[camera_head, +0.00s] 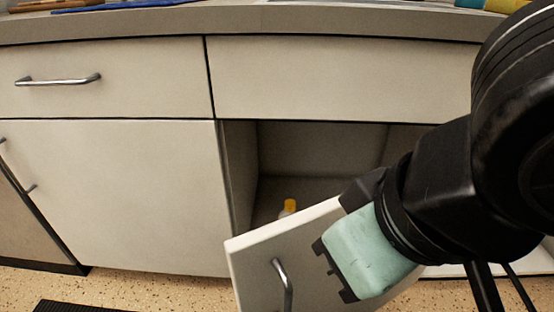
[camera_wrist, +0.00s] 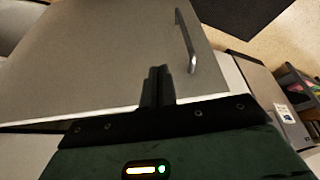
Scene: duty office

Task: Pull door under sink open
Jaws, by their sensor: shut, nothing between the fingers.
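The door under the sink (camera_head: 262,262) stands partly open, swung out toward me, with its pale top edge and grey face showing. Its metal bar handle (camera_head: 283,285) is on the outer face near the free edge. In the wrist view the door (camera_wrist: 100,55) fills the upper left, with the handle (camera_wrist: 187,42) right of my fingers. My gripper (camera_wrist: 158,72) is shut and empty, its fingers together over the door's face near an edge. I cannot tell whether they touch it. In the head view my gripper (camera_head: 335,270) overlaps the door and hides its right part.
The open cabinet (camera_head: 320,150) is dark inside, with a yellow-capped bottle (camera_head: 289,207) in it. A closed door (camera_head: 120,195) and a drawer (camera_head: 110,75) are at left, under the counter (camera_head: 240,22). A black mat (camera_head: 75,306) lies on the speckled floor.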

